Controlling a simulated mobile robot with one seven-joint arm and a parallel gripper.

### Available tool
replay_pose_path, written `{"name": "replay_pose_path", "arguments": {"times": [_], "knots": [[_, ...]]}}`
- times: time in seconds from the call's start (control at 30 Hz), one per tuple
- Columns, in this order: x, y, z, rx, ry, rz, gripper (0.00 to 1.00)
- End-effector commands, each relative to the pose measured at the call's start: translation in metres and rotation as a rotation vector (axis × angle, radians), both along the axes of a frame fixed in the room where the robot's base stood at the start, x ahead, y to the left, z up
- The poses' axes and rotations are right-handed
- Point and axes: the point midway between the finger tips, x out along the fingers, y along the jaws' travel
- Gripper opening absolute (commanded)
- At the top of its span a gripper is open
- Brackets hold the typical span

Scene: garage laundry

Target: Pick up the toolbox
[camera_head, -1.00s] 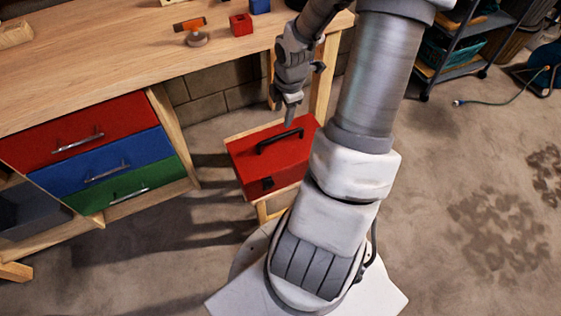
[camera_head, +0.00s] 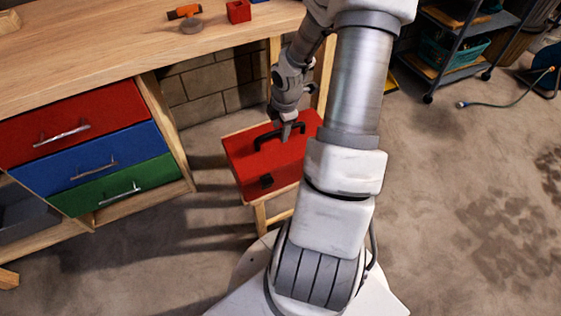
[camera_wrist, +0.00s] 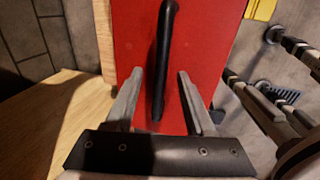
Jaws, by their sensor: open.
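The red toolbox (camera_head: 258,168) with a black handle (camera_head: 280,136) and a dark front latch rests on a small wooden stool (camera_head: 260,213). My gripper (camera_head: 287,134) points down at the handle from above. In the wrist view the red lid (camera_wrist: 205,45) fills the middle, and the black handle (camera_wrist: 163,60) runs lengthwise between the two fingers. My gripper (camera_wrist: 160,80) is open, with a finger on each side of the handle's near end and a gap on both sides. My arm hides the toolbox's right edge in the head view.
A wooden workbench (camera_head: 120,50) with red, blue and green drawers stands at the left. A hammer (camera_head: 184,12) and a red block (camera_head: 238,11) lie on it. A dark shelf cart (camera_head: 455,50) stands at the back right. The concrete floor at right is mostly clear, with a hose.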

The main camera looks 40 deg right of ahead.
Motion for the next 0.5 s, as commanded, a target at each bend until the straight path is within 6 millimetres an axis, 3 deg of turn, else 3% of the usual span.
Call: {"name": "replay_pose_path", "arguments": {"times": [0.03,0.1,0.33,0.5], "knots": [[0.0015,0.0008,-0.0123,0.001,0.002,0.002,0.55],[0.003,0.0001,-0.0167,0.001,0.001,0.001,0.55],[0.0034,-0.0004,-0.0159,0.0,0.0,0.0,0.55],[0.0033,-0.0003,-0.0159,0.001,0.0,0.0,0.26]]}}
